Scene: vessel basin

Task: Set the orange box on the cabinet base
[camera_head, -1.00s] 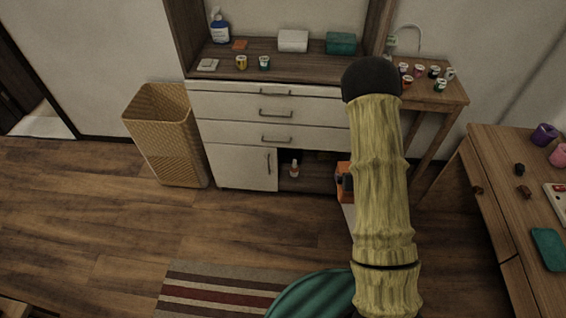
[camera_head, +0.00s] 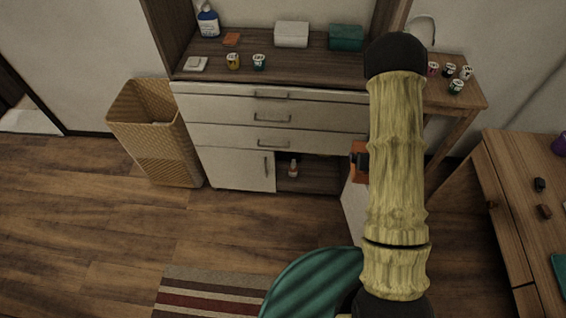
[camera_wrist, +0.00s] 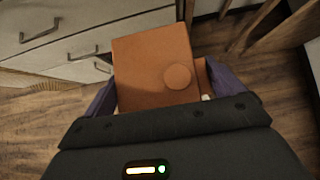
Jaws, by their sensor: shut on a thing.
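The orange box (camera_wrist: 150,70) fills the middle of the wrist view, between the two purple fingers of my gripper (camera_wrist: 155,97). My gripper is shut on it and holds it in front of the cabinet. In the head view only a small orange part (camera_head: 358,175) shows beside my arm, which hides the rest. The cabinet base (camera_head: 306,190) is the low open compartment beside a closed white door. A small bottle (camera_head: 293,168) stands inside it at the left. The compartment's right side is partly hidden by an open white door (camera_head: 354,208) and my arm.
A wicker basket (camera_head: 155,135) stands left of the cabinet. A side table with several small cups stands at the right, and a desk (camera_head: 508,220) is nearer. A teal round seat (camera_head: 312,285) and a striped rug (camera_head: 205,292) lie in front. Open floor is between.

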